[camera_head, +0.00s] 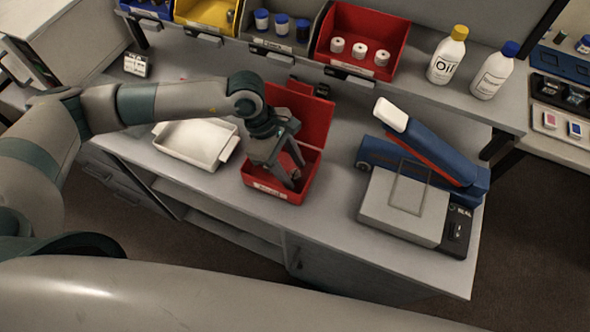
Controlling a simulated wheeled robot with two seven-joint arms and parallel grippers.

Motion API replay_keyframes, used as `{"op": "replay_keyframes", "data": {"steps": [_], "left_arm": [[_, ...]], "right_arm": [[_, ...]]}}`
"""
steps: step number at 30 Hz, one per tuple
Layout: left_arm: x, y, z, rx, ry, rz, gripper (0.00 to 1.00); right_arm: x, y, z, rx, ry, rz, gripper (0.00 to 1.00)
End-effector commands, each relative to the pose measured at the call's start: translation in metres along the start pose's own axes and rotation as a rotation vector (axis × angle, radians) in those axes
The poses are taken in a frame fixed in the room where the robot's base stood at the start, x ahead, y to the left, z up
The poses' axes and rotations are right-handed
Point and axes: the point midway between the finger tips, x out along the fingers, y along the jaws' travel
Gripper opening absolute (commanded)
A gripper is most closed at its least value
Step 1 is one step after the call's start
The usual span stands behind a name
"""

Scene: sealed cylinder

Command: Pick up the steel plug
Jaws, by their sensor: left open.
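My left gripper (278,165) points down into an open red box (272,191) on the bench, its fingers apart and inside or just over the box opening. The box's red lid (312,112) stands raised at the back, and its front carries a small white label too small to read. I cannot make out a steel plug; the gripper and the box walls hide much of the box's inside. My right gripper is not in view.
A white tray (198,142) lies left of the box. A blue sealing machine (400,160) with a grey platform (403,205) stands right. A red shelf bin (346,69) holds three pale cylinders. Two bottles, one the oil bottle (447,56), stand at back right. Bench between box and machine is clear.

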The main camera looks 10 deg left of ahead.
Motion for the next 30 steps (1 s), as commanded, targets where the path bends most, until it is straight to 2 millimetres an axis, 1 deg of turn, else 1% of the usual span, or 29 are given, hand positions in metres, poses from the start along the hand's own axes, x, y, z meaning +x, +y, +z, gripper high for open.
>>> {"op": "replay_keyframes", "data": {"steps": [4, 16, 17, 18, 20, 21, 22, 30], "left_arm": [[0.0044, -0.0001, -0.0001, 0.0, 0.0, 0.0, 0.44], [0.004, 0.0, -0.0002, 0.0, 0.0, 0.0, 0.44], [0.004, 0.0001, -0.0002, 0.0, 0.0, 0.0, 0.36], [0.004, 0.0, -0.0002, 0.0, 0.0, 0.0, 0.27], [0.004, 0.0001, -0.0002, 0.0, 0.0, 0.0, 0.12], [0.0039, 0.0, -0.0003, 0.0, 0.0, 0.0, 0.03], [0.0039, 0.0, -0.0003, 0.0, 0.0, 0.0, 0.0], [0.0036, 0.0002, 0.0, 0.0, 0.0, 0.001, 0.0]], "right_arm": [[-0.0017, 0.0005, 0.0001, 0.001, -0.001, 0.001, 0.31], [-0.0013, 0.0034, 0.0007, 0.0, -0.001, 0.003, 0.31], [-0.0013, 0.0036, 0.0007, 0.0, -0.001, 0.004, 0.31], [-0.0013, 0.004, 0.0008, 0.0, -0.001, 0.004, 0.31], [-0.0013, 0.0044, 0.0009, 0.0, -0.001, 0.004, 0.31], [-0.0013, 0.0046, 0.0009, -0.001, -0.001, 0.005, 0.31], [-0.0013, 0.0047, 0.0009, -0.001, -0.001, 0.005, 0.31], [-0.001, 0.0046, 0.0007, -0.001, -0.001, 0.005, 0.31]]}}
